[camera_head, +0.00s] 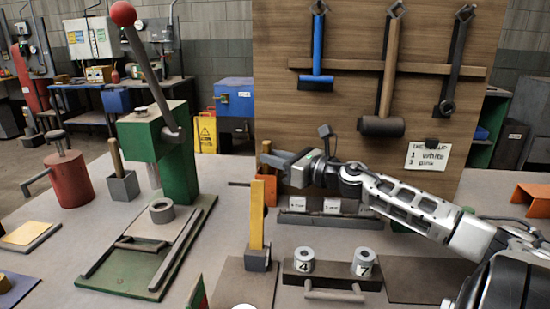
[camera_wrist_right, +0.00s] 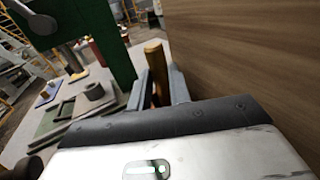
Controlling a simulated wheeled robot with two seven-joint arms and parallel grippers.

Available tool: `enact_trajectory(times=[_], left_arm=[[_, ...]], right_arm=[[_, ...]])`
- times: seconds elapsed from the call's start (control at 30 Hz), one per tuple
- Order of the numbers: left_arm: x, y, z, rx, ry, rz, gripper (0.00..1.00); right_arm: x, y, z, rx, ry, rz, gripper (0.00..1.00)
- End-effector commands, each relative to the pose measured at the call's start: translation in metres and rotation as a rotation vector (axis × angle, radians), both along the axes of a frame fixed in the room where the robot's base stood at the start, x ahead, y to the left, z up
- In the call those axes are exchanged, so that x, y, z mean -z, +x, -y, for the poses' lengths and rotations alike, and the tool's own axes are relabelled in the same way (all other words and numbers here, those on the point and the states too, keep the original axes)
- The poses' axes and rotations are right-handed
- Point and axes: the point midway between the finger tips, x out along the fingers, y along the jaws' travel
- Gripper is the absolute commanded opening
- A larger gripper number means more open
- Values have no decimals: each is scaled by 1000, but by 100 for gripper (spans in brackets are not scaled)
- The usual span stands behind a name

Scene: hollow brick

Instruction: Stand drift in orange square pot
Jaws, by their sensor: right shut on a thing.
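My right gripper (camera_head: 272,160) reaches in from the right in the head view and is shut on a brown, rod-like drift (camera_head: 266,146), held about upright. The drift's top shows above the fingers. In the right wrist view, the drift (camera_wrist_right: 154,72) stands between the two grey fingers (camera_wrist_right: 158,88). The orange square pot (camera_head: 271,189) is just below the gripper, partly hidden behind a yellow upright bar (camera_head: 257,215). The drift's lower end is hidden, so I cannot tell whether it is inside the pot. My left gripper is not in view.
The yellow bar stands in a grey block (camera_head: 258,259) in front. A grey pot (camera_head: 122,187) with a wooden-handled tool and a green lever press (camera_head: 178,165) are at left. The wooden tool board (camera_head: 340,105) rises close behind the gripper. Numbered cylinders (camera_head: 304,261) sit at front.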

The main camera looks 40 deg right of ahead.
Motion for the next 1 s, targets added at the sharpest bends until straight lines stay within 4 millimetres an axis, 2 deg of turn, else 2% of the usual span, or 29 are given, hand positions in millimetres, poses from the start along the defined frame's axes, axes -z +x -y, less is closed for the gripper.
enact_trajectory(times=[0.73,0.77,0.83,0.87,1.0], left_arm=[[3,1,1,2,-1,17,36],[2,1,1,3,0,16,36],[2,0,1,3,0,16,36],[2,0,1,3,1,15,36],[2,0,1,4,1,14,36]], right_arm=[[12,0,0,1,-1,4,0],[12,0,0,1,-1,4,22],[11,0,0,1,-1,3,42],[12,0,0,1,-1,3,45],[12,0,0,0,-1,2,45]])
